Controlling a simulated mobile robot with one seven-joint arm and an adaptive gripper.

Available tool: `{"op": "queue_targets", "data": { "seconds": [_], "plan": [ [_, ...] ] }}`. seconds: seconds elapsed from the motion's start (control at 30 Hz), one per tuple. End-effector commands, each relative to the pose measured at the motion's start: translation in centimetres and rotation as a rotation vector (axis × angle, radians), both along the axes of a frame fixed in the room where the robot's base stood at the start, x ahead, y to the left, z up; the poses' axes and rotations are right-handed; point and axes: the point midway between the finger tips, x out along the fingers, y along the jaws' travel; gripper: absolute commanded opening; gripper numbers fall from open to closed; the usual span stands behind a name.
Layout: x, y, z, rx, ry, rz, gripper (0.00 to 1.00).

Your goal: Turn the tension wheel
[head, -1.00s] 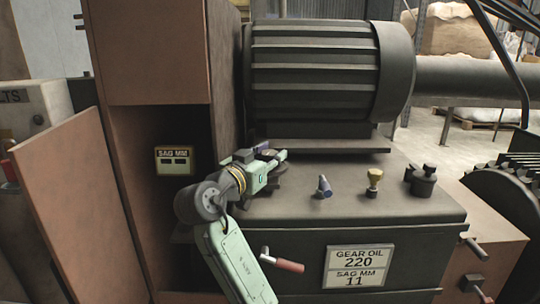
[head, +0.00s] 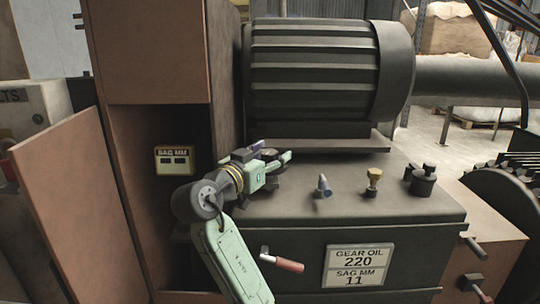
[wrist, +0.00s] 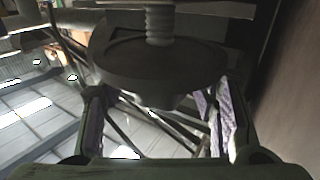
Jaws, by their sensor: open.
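The tension wheel (wrist: 150,62) is a dark, thick disc on a threaded screw, filling the upper middle of the wrist view. My gripper (wrist: 160,118) is open. One finger with a purple pad stands on each side, slightly below the wheel in the picture. I see no clear contact between the pads and the rim. In the head view my gripper (head: 276,163) is above the left end of the dark gearbox top, close to the brown cabinet. There it largely hides the wheel.
A ribbed motor (head: 318,75) stands behind my gripper. A brown cabinet wall (head: 225,90) is close on the left, with a SAG MM display (head: 175,160) in its recess. A red-handled crank (head: 288,265) sticks out in front.

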Motion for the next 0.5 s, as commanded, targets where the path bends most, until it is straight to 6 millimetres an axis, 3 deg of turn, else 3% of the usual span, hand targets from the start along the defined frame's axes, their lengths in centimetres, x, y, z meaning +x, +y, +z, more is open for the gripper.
{"op": "queue_targets", "data": {
  "seconds": [0.27, 0.5],
  "plan": [
    [-0.5, 0.4, 0.1, 0.0, -0.001, 0.003, 0.54],
    [-3.7, 2.5, 0.0, 0.001, -0.002, 0.005, 0.54]
  ]
}}
